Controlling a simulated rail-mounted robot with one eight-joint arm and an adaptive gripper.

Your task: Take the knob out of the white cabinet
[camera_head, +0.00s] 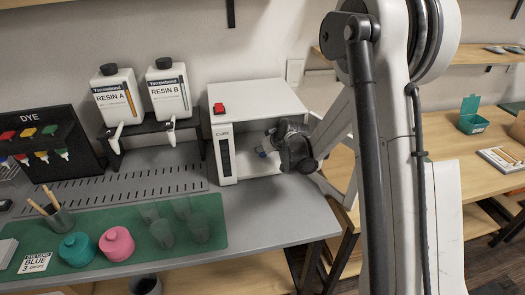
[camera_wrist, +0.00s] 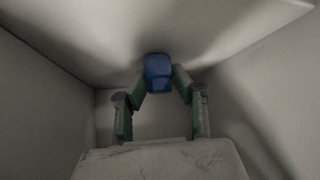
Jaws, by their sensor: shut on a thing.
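The white cabinet (camera_head: 224,152) stands on the grey bench, its front open and a red button on top. In the wrist view its pale inner walls (camera_wrist: 45,95) surround my gripper. The blue knob (camera_wrist: 158,72) is between my two fingertips, inside the cabinet. My gripper (camera_wrist: 158,84) is shut on the knob, one finger on each side. In the head view my gripper (camera_head: 276,150) reaches into the cabinet's opening from the right, and a small bit of blue shows at its tip.
Resin bottles (camera_head: 117,97) stand on a black rack left of the cabinet. A green mat (camera_head: 110,222) in front holds pink and teal pots and several clear cups. A dye rack (camera_head: 40,140) stands at far left. A wooden table (camera_head: 445,150) is at right.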

